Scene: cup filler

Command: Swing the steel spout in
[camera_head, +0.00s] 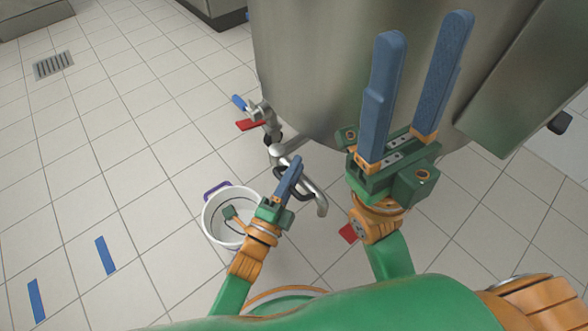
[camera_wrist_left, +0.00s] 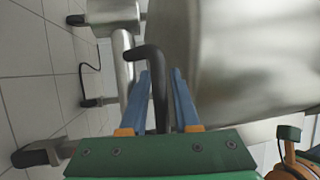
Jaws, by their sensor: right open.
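The steel spout (camera_head: 316,197) is a curved pipe hanging below the valve by the big steel tank, with its mouth pointing down to the right. In the head view it sits right of the white bucket (camera_head: 208,224), not over it. My left gripper (camera_head: 294,165) is beside the spout. In the left wrist view a dark bent handle (camera_wrist_left: 158,75) stands between the left gripper's blue fingers (camera_wrist_left: 160,82), which are apart with narrow gaps beside it. My right gripper (camera_head: 424,28) is open and empty, raised in front of the tank.
The steel tank (camera_head: 310,60) fills the upper middle. A valve with a blue lever (camera_head: 239,102) and a red tag-like piece (camera_head: 250,125) projects from its left side. Tiled floor at left is clear, with blue floor marks (camera_head: 105,255) and a drain (camera_head: 53,64).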

